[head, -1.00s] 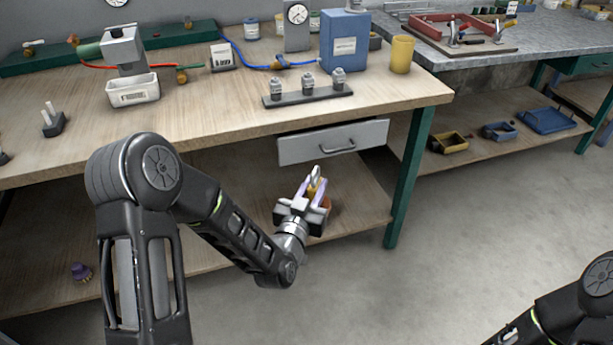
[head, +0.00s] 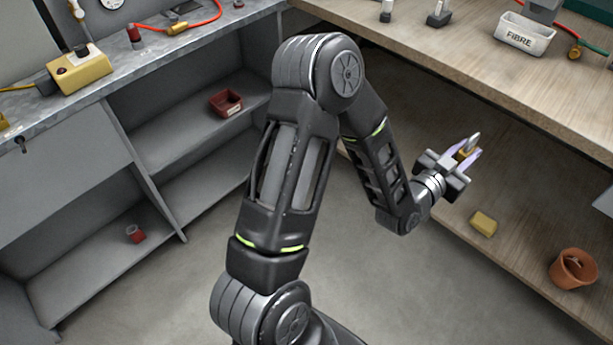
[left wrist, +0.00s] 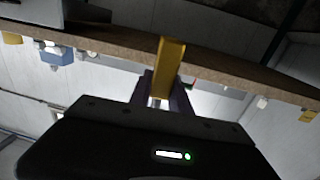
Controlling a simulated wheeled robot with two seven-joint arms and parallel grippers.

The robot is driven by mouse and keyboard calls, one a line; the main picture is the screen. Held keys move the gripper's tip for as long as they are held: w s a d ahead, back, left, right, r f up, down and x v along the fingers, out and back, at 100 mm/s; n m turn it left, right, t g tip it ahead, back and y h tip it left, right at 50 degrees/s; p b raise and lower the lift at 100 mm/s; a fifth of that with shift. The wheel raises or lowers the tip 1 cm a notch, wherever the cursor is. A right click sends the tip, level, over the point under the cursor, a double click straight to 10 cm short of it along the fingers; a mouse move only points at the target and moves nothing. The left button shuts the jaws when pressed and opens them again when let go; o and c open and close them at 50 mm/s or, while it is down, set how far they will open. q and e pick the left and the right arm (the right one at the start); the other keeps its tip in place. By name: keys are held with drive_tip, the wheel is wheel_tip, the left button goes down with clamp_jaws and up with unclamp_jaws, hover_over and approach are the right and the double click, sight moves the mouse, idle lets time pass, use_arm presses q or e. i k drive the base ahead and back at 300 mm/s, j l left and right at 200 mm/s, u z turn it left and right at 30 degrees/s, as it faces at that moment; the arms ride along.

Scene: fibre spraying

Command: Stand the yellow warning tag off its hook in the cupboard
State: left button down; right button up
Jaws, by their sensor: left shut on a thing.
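My left gripper (head: 466,155) is shut on a small yellow thing (head: 465,153) with a grey metal part at its tip. It is held in the air in front of the wooden bench, above its lower shelf. In the left wrist view the yellow thing (left wrist: 170,55) stands up between the fingers as a narrow yellow piece. I cannot tell from its shape whether it is the warning tag. My right gripper is not in view.
The lower wooden shelf holds a yellow block (head: 484,222) and a terracotta pot (head: 573,268). On the left, a grey shelf unit (head: 187,142) holds a dark red tray (head: 226,103) and a red cup (head: 135,234). A yellow box (head: 80,73) stands on its top. The floor between is clear.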

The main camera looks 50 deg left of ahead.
sight(117, 257)
drive_tip(key=u, duration=2.25)
drive_tip(key=i+u, duration=0.1)
drive_tip(key=u, duration=0.2)
drive_tip(key=i+l, duration=0.1)
drive_tip(key=i, duration=0.45)
